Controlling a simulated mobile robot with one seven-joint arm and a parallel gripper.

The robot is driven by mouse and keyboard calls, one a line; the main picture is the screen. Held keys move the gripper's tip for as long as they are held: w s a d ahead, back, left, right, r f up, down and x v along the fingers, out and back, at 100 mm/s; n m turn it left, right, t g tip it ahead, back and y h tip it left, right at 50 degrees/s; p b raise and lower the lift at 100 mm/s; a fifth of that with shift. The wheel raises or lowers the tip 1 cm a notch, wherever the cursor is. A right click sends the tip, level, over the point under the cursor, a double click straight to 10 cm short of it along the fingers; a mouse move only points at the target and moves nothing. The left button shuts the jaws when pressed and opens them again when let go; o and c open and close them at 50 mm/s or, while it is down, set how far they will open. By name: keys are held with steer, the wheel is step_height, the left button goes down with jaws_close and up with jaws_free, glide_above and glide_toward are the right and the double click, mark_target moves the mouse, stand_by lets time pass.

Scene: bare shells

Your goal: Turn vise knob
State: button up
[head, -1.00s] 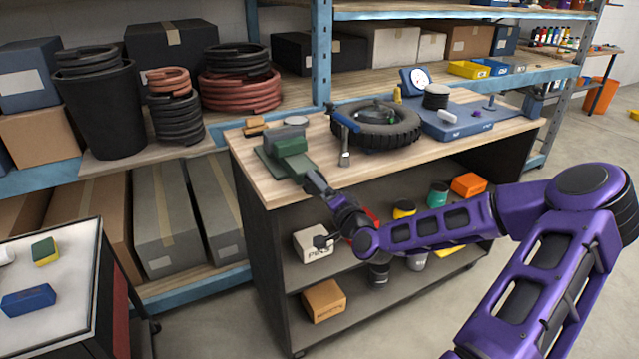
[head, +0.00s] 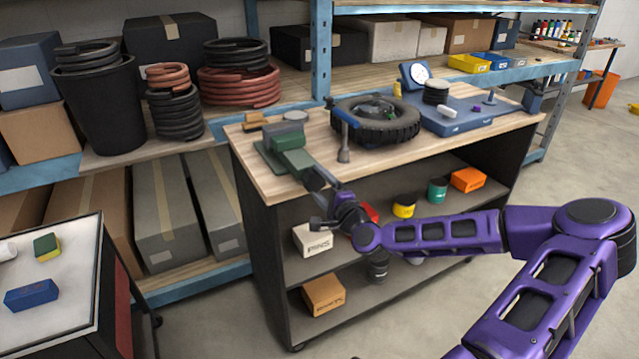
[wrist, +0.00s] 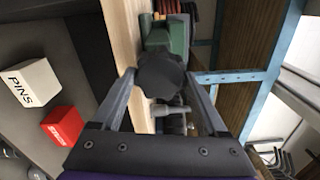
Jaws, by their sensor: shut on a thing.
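The green vise (head: 291,158) is on the wooden top of the workbench, at its front left corner. Its dark lobed knob (head: 314,179) faces me at the front of the vise. In the wrist view the black knob (wrist: 162,76) lies between the two fingers of my gripper (wrist: 161,84), near their tips. My gripper (head: 325,187) is shut on the knob, one finger on each side. The green vise body (wrist: 170,35) shows behind the knob in the wrist view, partly hidden by it.
A PINS box (head: 314,240) and a red box (head: 371,212) sit on the shelf below my wrist. A small cart (head: 60,285) stands front left.

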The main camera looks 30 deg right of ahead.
steer(key=shift+r, duration=0.1)
stand_by(0.3)
steer(key=o, duration=1.3)
steer(key=shift+s, duration=0.1)
